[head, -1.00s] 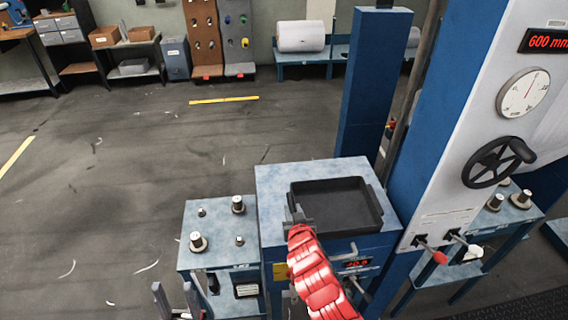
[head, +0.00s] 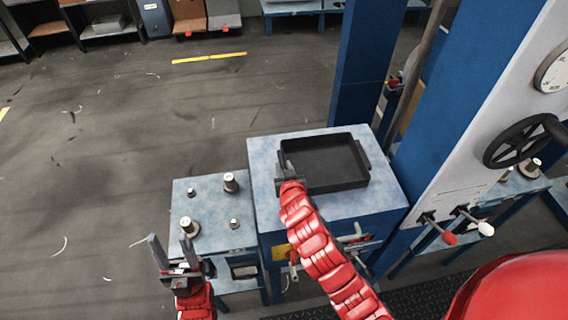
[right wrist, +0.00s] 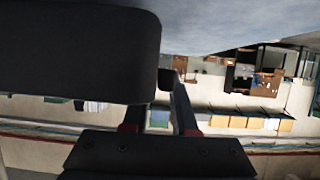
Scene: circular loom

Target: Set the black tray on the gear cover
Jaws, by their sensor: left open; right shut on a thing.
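The black tray (head: 330,166) is level, over the light-blue top of the gear cover (head: 268,152). I cannot tell whether it rests on the top or hovers just above it. My right gripper (head: 288,180) is shut on the handle at the tray's left side. In the right wrist view the tray (right wrist: 75,50) fills the upper left, with the fingers (right wrist: 166,90) at its handle and the blue surface (right wrist: 220,22) beyond. My left gripper (head: 169,241) is open and empty, near the front-left corner of the side table.
A lower blue side table (head: 208,210) with several metal pegs stands left of the cover. A blue column (head: 362,70) rises behind it. The machine panel with a black handwheel (head: 525,140) and levers (head: 445,237) is to the right. Open floor lies at left.

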